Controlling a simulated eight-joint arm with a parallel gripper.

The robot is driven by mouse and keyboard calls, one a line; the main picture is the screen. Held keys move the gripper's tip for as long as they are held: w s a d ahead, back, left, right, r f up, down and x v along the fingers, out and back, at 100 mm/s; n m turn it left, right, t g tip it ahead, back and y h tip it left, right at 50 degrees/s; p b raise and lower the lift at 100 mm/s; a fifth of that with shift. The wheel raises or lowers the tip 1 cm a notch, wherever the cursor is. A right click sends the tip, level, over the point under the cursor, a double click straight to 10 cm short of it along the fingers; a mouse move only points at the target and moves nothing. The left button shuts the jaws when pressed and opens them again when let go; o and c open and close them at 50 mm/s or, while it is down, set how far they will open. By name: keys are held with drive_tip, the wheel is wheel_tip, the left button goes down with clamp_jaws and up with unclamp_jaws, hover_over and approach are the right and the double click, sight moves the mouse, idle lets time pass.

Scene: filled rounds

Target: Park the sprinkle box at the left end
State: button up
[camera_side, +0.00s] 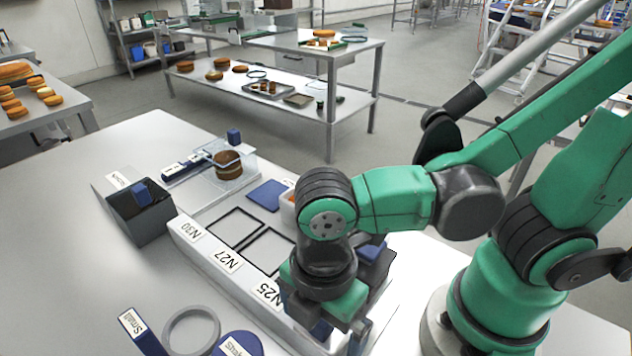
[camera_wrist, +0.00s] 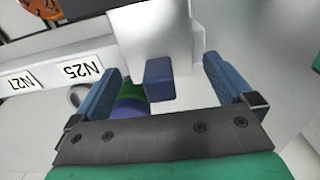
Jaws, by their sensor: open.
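My gripper (camera_side: 338,332) hangs low over the near right part of the bench, by the tray slot labelled N25. In the wrist view my gripper (camera_wrist: 162,70) is open, its two blue fingers apart. A small blue block (camera_wrist: 159,79) shows between them, in front of a pale grey panel; the fingers do not appear to touch it. I cannot tell whether the block belongs to the sprinkle box. A dark grey box (camera_side: 143,222) with a blue block on it stands at the left end of the tray row, by a white label. No box is clearly readable as sprinkles.
The long white tray (camera_side: 208,262) carries labels N30, N27 and N25 beside dark square frames. A clear case (camera_side: 243,176) with a brown round stands behind it. A grey ring (camera_side: 192,332) and blue labelled pieces lie in front. The bench's left side is clear.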

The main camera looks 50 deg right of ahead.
drive_tip(key=shift+r, duration=3.55)
drive_tip(key=w+d+m+t, duration=0.7)
drive_tip(key=w+d+m, duration=0.3)
drive_tip(key=d+m, duration=0.4)
drive_tip(key=m, duration=0.4)
drive_tip(key=shift+w+f, duration=0.2)
drive_tip(key=shift+w, duration=0.15)
